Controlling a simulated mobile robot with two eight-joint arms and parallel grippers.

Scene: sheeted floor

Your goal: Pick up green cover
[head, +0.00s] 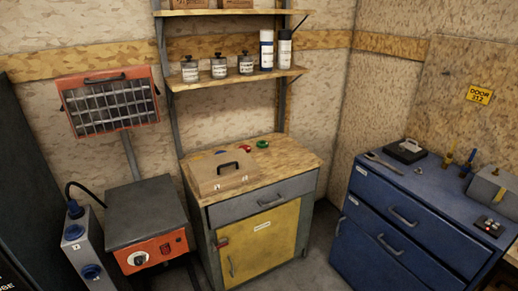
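A small green round thing (262,144), which looks like the green cover, lies on the wooden top of the workbench (292,158) near its back edge. It is small in the picture, so its exact shape is hard to tell. A small red piece (247,149) lies just left of it. Neither of my grippers shows in the head view.
A wooden box with a black handle (222,176) sits front left on the workbench. A shelf (215,80) with jars and two bottles hangs above. A blue drawer cabinet (405,225) stands right, and an orange-fronted machine (147,215) left.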

